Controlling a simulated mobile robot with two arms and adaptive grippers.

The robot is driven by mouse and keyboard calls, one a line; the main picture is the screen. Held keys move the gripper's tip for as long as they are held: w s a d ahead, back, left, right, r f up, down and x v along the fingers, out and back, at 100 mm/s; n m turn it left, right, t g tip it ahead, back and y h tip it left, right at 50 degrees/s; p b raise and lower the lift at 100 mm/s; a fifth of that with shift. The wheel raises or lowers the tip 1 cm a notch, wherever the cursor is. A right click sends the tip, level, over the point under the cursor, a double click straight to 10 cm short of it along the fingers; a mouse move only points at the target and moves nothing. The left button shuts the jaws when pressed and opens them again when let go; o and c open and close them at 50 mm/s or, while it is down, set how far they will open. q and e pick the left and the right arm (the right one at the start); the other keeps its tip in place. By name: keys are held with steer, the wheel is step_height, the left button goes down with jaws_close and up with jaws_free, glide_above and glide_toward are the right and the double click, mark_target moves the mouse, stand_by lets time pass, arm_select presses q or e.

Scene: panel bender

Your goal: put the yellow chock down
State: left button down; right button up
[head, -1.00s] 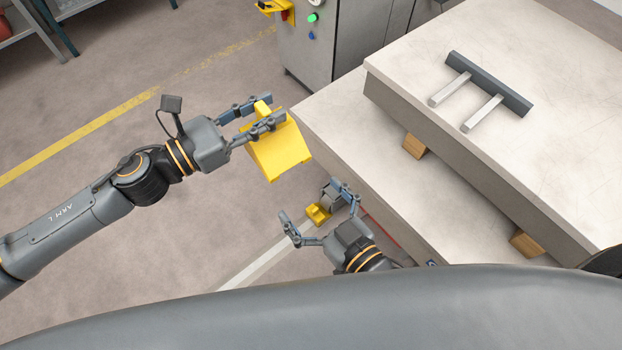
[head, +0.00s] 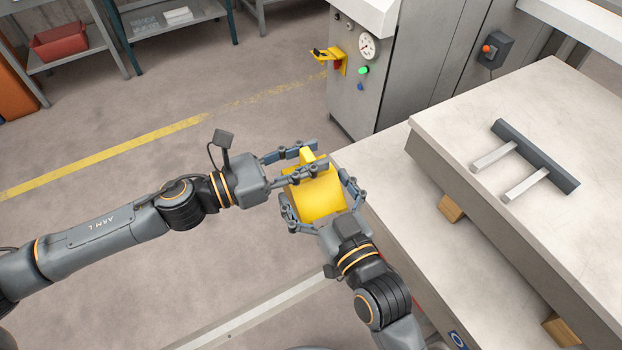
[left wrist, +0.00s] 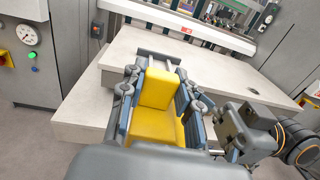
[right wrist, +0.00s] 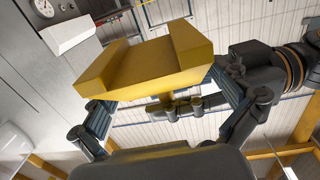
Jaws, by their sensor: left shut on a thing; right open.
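The yellow chock (head: 318,198) is held up in the air off the left corner of the stacked slabs. My left gripper (head: 306,160) is shut on its upper part, and the left wrist view shows the chock (left wrist: 157,108) between the fingers. My right gripper (head: 318,208) is open just below, its fingers on either side of the chock's lower part. In the right wrist view the chock (right wrist: 150,62) fills the space beyond the spread fingers. I cannot tell whether the right fingers touch it.
Pale stacked slabs (head: 470,150) stand at the right with wooden spacers (head: 451,208) between them. A dark bar with two light prongs (head: 535,158) lies on top. A grey machine cabinet (head: 365,105) stands behind. The floor at left (head: 110,120) is open, with a yellow line.

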steer(key=shift+x, duration=0.8)
steer(key=c, duration=1.2)
arm_select(q)
steer(key=c, duration=0.9)
jaws_free()
arm_select(e)
steer(key=shift+o, duration=0.2)
arm_select(q)
steer(key=shift+o, duration=0.2)
